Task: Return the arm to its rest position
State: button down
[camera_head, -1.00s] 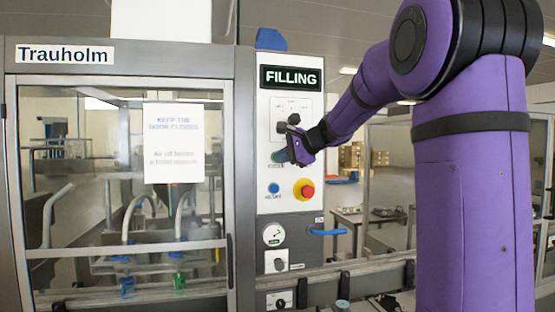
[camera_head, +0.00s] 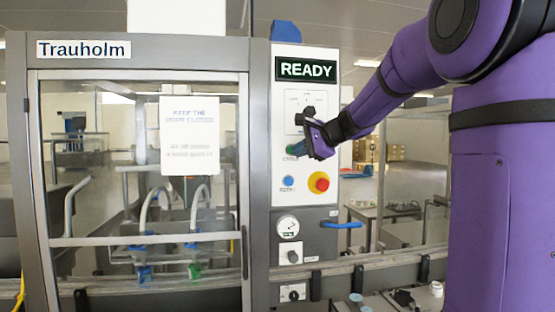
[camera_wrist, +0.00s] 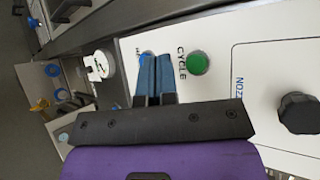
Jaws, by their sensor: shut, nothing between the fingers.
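My purple arm reaches in from the right side of the head view. My gripper (camera_head: 297,150) is at the front of the control panel (camera_head: 305,100), beside the green cycle button (camera_head: 291,149). In the wrist view, my gripper (camera_wrist: 155,62) shows two blue fingertips side by side, closed together with nothing between them. The green button (camera_wrist: 197,64) labelled CYCLE is just right of the fingertips and looks apart from them. The display (camera_head: 306,69) above reads READY.
A red emergency button (camera_head: 319,182) and a blue button (camera_head: 288,183) sit below my gripper. A black knob (camera_wrist: 298,112) is on the panel. A blue handle (camera_head: 341,225) sticks out lower right. The glass door (camera_head: 110,200) of the machine is at left.

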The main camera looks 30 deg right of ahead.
jog(key=s+a+f+n+g, duration=0.25)
jog(key=s+a+n, duration=0.25)
jog(key=s+a, duration=0.3)
jog(key=s+a+f+n+g, duration=0.2)
jog(key=s+a+f+n, duration=0.2)
jog(key=s+a, duration=0.35)
jog(key=s+a+f+n+g+h, duration=0.1)
jog(key=s+f+n, duration=0.3)
jog(key=s, duration=0.4)
jog(key=s+a+f+n+g+h, duration=0.1)
jog(key=s+f+n+h, duration=0.2)
jog(key=s+f, duration=0.3)
jog(key=shift+s+n, duration=0.9)
jog(key=shift+s, duration=0.15)
jog(key=shift+g, duration=0.25)
dwell(2.1)
